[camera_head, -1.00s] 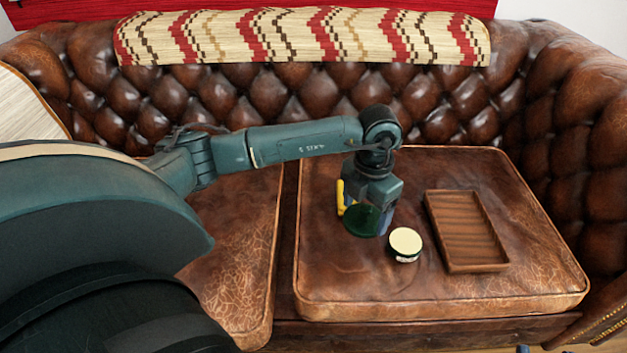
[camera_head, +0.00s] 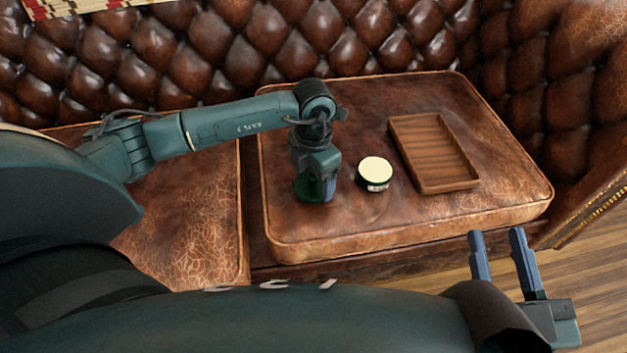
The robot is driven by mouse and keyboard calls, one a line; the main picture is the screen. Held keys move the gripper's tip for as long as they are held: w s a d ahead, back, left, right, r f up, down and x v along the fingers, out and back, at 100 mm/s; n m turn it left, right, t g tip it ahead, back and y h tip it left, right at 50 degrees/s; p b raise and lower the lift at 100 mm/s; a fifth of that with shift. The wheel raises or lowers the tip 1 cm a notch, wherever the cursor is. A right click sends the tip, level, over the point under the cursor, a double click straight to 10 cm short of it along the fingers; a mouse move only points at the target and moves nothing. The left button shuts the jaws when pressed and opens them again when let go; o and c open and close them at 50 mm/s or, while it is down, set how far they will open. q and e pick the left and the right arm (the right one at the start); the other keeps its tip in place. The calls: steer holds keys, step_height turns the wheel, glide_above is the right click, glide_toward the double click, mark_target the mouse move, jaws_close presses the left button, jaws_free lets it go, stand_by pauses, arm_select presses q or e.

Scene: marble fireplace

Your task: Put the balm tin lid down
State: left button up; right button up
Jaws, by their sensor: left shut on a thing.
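The dark green balm tin lid (camera_head: 305,189) is at the fingers of my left gripper (camera_head: 319,190), low over the right sofa cushion. My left gripper is shut on the lid; whether the lid touches the leather I cannot tell. The gripper hides part of the lid. The open balm tin (camera_head: 375,169), round with a cream top and a labelled side, stands on the cushion just right of the lid, apart from it. My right gripper (camera_head: 497,238) is open and empty, in front of the cushion's front right edge.
A shallow brown wooden tray (camera_head: 478,184) lies on the cushion (camera_head: 340,235) right of the tin. Bare leather lies in front of the tin and lid. The tufted sofa back (camera_head: 240,60) rises behind, and the armrest (camera_head: 580,130) bounds the right.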

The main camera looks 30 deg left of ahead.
arm_select(q)
steer(key=shift+f, duration=0.3)
steer(key=shift+f, duration=0.1)
steer(key=shift+f, duration=0.15)
steer(key=o, duration=0.9)
steer(key=shift+o, duration=0.4)
